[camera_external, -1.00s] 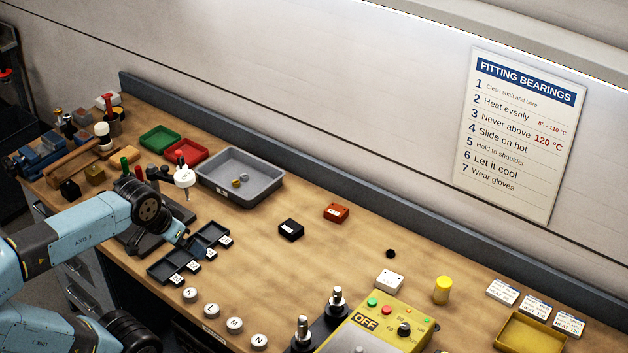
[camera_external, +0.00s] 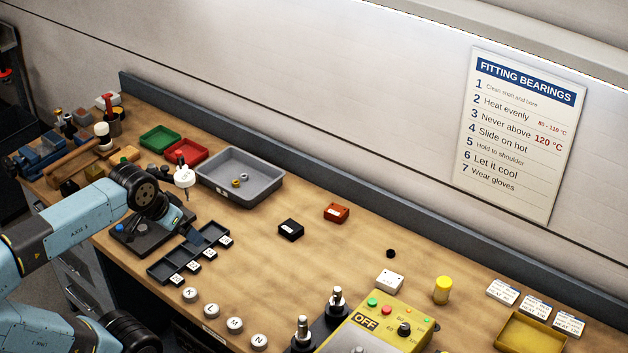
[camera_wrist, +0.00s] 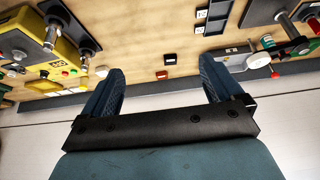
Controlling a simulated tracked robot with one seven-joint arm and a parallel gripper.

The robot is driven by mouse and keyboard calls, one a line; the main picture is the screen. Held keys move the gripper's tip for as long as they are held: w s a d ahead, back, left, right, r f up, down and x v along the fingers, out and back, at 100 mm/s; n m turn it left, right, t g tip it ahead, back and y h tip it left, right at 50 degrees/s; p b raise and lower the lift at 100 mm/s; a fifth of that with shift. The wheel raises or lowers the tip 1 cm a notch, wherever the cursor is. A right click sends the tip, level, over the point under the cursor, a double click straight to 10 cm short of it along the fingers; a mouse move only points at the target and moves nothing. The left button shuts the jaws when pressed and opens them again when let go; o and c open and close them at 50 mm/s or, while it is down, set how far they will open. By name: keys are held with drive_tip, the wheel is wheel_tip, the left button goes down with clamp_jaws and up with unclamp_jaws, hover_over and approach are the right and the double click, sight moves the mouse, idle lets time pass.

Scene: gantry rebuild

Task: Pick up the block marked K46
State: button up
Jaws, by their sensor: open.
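Three small blocks stand on the bench: a black one with a white label (camera_external: 291,229), an orange-red one with a label (camera_external: 336,212) and a white one (camera_external: 390,281). The labels are too small to read, so I cannot tell which is K46. In the wrist view the black block (camera_wrist: 170,58), the red block (camera_wrist: 162,75) and the white block (camera_wrist: 102,71) show beyond my fingers.
The black compartment tray (camera_external: 160,268) has white labels along its front. Round knobs K to N (camera_external: 190,295) line the front edge. A grey bin (camera_external: 270,190) stands behind. A yellow control box (camera_external: 385,325) and posts stand right. The middle of the bench is mostly clear.

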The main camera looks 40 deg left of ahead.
drive_tip(key=w+d+f+n+h, duration=0.1)
drive_tip(key=w+d+f+n, duration=0.2)
drive_tip(key=w+f+n, duration=0.45)
drive_tip(key=w+d+f+n+t, duration=0.15)
drive_tip(key=w+n, duration=0.35)
drive_tip(key=w, duration=0.6)
drive_tip(key=w+d+f+n+h, duration=0.1)
drive_tip(key=w+d+f+n, duration=0.2)
drive_tip(key=w+f+n, duration=0.45)
drive_tip(key=w+a+r+n+t, duration=0.3)
drive_tip(key=a+r+n, duration=0.2)
drive_tip(key=r+n, duration=0.3)
drive_tip(key=w+a+r+n+t, duration=0.35)
drive_tip(key=r+n, duration=0.35)
drive_tip(key=r, duration=0.3)
approach(288, 228)
drive_tip(key=w, duration=0.2)
drive_tip(key=w+d+f, duration=0.1)
drive_tip(key=shift+w+y, duration=0.25)
drive_tip(key=shift+y, duration=0.05)
drive_tip(key=shift+w+f, duration=0.1)
drive_tip(key=shift+f, duration=0.1)
drive_tip(key=shift+x, duration=3.65)
